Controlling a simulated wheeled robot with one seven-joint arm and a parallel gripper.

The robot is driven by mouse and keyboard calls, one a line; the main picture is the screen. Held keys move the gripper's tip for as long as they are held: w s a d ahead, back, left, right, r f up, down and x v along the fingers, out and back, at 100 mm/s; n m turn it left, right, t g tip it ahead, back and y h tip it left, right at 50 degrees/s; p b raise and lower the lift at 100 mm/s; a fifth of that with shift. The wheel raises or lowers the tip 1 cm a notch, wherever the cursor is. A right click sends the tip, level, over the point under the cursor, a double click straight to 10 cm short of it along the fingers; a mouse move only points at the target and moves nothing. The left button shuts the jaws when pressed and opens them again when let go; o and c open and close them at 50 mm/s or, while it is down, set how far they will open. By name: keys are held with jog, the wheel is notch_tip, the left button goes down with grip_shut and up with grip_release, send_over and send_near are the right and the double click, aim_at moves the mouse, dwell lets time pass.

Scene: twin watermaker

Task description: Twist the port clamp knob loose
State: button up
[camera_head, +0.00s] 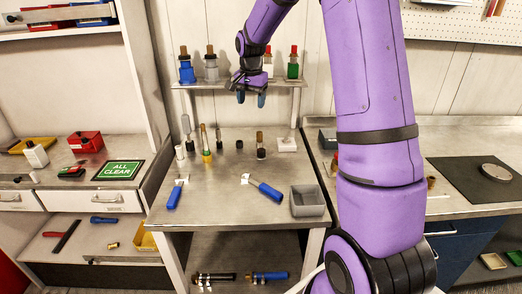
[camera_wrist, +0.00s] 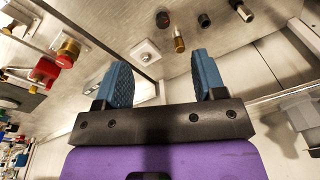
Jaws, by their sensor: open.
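My gripper (camera_head: 251,98) hangs at the front of the raised shelf, above the middle bench, fingers pointing down. In the wrist view its two blue pads (camera_wrist: 160,75) are wide apart with nothing between them. I cannot make out the port clamp knob for sure. Two cylindrical units lie on the lower shelf under the bench: a dark one (camera_head: 214,278) at left and a blue one (camera_head: 266,276) at right, each with small brass-coloured parts. My gripper is well above them and touches neither.
Blue-handled tools (camera_head: 174,196) and a grey open bin (camera_head: 307,201) lie on the bench (camera_head: 220,210). Several upright fittings stand behind, beside a white block (camera_head: 287,144). Bottles, including a green one (camera_head: 293,66), stand on the raised shelf (camera_head: 215,86) near my gripper.

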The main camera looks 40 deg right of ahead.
aim_at(261, 150)
jog(key=w+d+f+m+g, duration=0.1)
jog(key=w+d+f+m, duration=0.2)
jog(key=f, duration=0.4)
jog(key=w+d+f+m, duration=0.1)
jog(key=w+d+f, duration=0.2)
jog(key=d+f, duration=0.4)
jog(key=shift+y, duration=0.3)
jog(key=f, duration=0.4)
jog(key=a+f, duration=0.1)
jog(key=f, duration=0.6)
jog(key=shift+w+a+f, duration=0.2)
jog(key=shift+f, duration=0.2)
jog(key=c, duration=0.9)
